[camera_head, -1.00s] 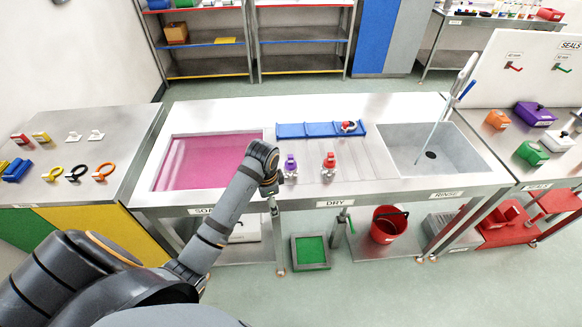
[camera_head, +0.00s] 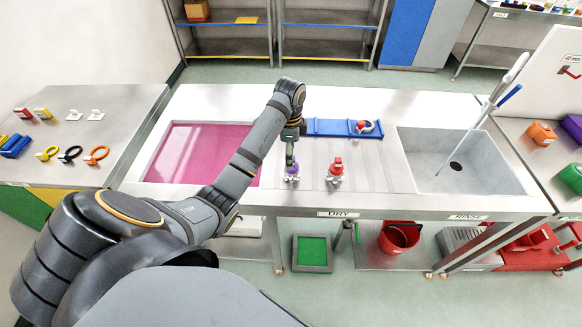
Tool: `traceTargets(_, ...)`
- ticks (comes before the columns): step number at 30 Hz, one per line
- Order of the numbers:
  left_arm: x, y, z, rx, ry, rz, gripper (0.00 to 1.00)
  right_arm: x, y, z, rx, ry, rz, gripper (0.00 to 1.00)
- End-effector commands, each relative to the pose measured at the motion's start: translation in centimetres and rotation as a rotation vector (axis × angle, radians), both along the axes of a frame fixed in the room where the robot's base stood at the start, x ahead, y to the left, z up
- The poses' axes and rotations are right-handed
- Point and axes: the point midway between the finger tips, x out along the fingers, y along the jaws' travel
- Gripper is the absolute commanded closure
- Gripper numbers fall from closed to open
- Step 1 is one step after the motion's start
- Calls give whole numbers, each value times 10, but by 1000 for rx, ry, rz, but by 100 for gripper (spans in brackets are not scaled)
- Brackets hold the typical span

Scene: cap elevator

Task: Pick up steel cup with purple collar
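The steel cup with the purple collar (camera_head: 291,177) stands on the ribbed drying area of the bench, just right of the pink basin. My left arm reaches in from the left, and its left gripper (camera_head: 290,158) points down right above the purple collar, hiding the cup's top. The fingers are small and seen edge-on, so I cannot tell whether they are open or touch the cup. My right gripper is not in view.
A similar cup with a red collar (camera_head: 335,172) stands close to the right. Behind is a blue tray (camera_head: 335,127) holding a red-and-white item (camera_head: 366,127). The pink basin (camera_head: 185,155) lies left, the grey sink (camera_head: 470,150) right. The ribbed surface between red cup and sink is clear.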

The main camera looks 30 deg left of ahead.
Motion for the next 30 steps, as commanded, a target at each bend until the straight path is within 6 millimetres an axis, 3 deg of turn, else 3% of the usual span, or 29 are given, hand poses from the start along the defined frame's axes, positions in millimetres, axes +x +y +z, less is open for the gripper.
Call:
traceTargets(1,0,0,-17,0,-1,0,25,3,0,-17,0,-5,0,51)
traceTargets(7,0,0,-18,0,-1,0,25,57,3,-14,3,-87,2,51)
traceTargets(10,0,-1,-28,0,0,0,25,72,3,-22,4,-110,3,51)
traceTargets(14,-2,-2,-52,-1,1,0,25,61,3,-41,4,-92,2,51)
traceTargets(19,-2,-3,-66,-2,0,0,25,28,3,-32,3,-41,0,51)
traceTargets(24,-2,-2,-68,0,-1,0,25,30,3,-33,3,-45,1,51)
traceTargets(30,-2,-2,-68,0,-1,0,51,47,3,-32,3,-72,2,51)
